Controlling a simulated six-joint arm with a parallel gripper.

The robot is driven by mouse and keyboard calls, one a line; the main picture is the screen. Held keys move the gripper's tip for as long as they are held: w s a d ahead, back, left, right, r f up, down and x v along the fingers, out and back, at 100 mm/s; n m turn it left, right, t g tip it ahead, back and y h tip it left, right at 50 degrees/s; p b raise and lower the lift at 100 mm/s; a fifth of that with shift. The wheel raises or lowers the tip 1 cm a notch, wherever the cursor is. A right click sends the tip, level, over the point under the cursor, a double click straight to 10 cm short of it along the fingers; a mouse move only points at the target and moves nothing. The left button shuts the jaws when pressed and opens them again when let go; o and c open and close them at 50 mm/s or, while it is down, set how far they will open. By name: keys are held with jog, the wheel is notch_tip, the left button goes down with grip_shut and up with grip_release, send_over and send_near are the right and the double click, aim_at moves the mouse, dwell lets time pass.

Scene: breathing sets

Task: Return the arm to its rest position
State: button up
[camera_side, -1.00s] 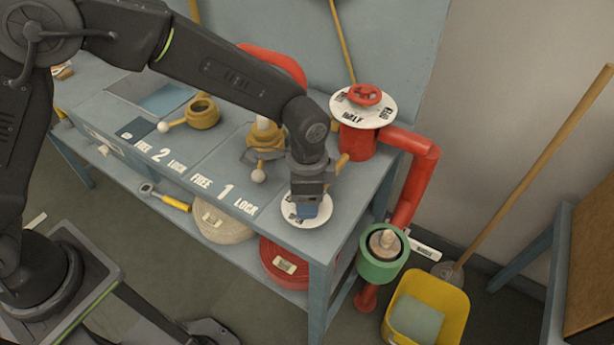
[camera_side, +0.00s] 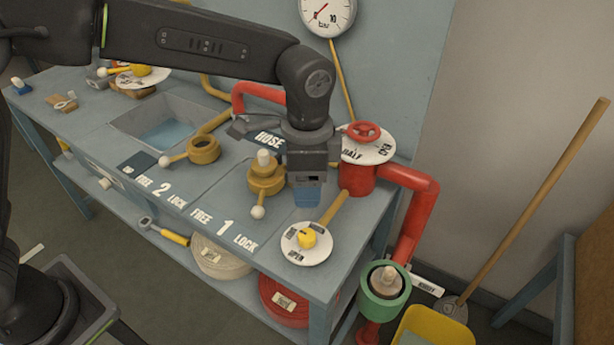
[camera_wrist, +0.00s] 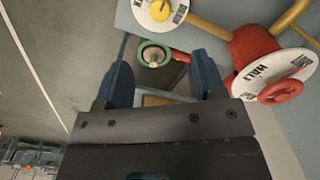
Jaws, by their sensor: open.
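My gripper (camera_side: 307,196) hangs pointing down above the right end of the blue-grey bench (camera_side: 140,190), behind and above the white dial with a yellow knob (camera_side: 307,238). In the wrist view my gripper (camera_wrist: 165,85) shows two blue fingers spread apart with nothing between them. The dial with the yellow knob also shows in the wrist view (camera_wrist: 160,10), apart from the fingers. My arm reaches in from the upper left of the side view.
A red handwheel (camera_side: 363,132) on a white "HALF/OPEN" dial stands right of my gripper, with a red pipe (camera_side: 405,220) beyond. A brass fitting (camera_side: 266,175) stands close left. A green ring (camera_side: 384,290) sits off the bench end. A gauge (camera_side: 327,14) hangs behind.

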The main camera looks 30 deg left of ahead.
jog(key=s+a+r+n+t, duration=0.1)
jog(key=s+a+r+n, duration=0.1)
jog(key=s+a+r, duration=0.3)
jog(key=s+a+r+n+t, duration=0.1)
jog(key=a+r+n, duration=0.2)
jog(key=a, duration=0.4)
jog(key=s+a+f+n+t, duration=0.1)
jog(key=s+a+n+t, duration=0.2)
jog(key=s+a+n, duration=0.3)
jog(key=s+a, duration=0.4)
jog(key=s, duration=0.2)
jog(key=shift+t, duration=0.3)
jog(key=shift+a, duration=0.1)
